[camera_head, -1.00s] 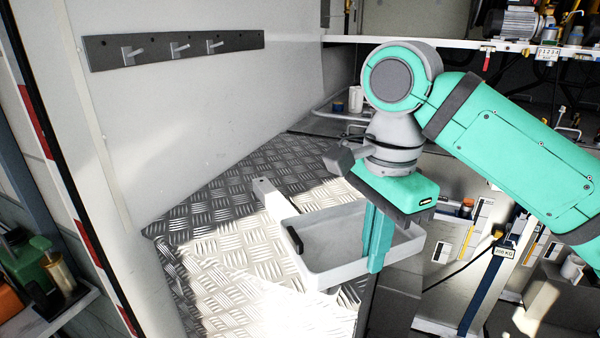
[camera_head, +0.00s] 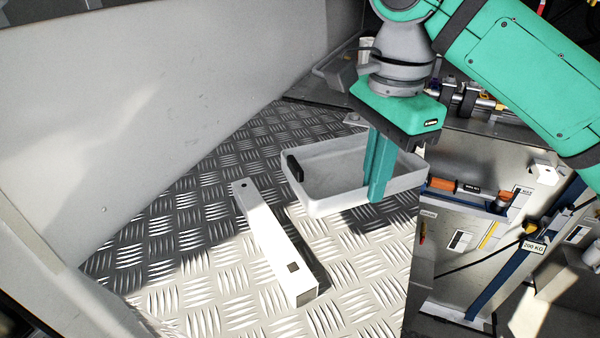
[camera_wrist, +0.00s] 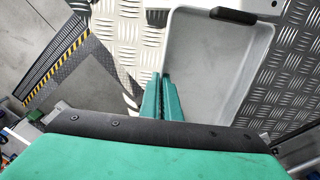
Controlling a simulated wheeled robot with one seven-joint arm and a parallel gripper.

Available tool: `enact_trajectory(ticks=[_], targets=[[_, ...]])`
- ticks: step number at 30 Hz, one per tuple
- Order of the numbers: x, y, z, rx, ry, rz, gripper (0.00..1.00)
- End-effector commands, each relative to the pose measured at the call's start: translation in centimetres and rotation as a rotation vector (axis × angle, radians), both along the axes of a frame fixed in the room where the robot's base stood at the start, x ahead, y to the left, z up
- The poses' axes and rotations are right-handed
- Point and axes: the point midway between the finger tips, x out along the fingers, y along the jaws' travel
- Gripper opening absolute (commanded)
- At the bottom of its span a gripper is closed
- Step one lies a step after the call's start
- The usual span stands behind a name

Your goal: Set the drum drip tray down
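The drum drip tray (camera_head: 345,204) is a shallow, light grey open tray with a black grip on its left end wall. It looks empty and about level over the tread-plate floor; a dark shadow lies beside it, and I cannot tell whether its underside touches the plate. My gripper (camera_head: 377,190) points down at the tray's near wall. In the wrist view, the two teal fingers (camera_wrist: 163,95) are close together with the tray's wall (camera_wrist: 167,40) between them. The fingers hide the pinched part of the wall.
A white square bar (camera_head: 272,245) lies on the tread plate (camera_head: 200,270), left of the tray. A pale wall (camera_head: 150,110) bounds the plate behind. The plate ends at right, beside lower equipment with a blue post (camera_head: 525,245). Bare plate lies left and front.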

Motion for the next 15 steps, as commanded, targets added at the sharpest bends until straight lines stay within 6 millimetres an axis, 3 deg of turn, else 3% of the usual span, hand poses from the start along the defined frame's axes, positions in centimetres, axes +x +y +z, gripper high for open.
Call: enact_trajectory(ticks=[5, 15], targets=[[1.9, 1.2, -0.9, 0.002, 0.001, 0.004, 0.0], [8.1, 4.7, -4.2, 0.003, 0.002, 0.002, 0.0]])
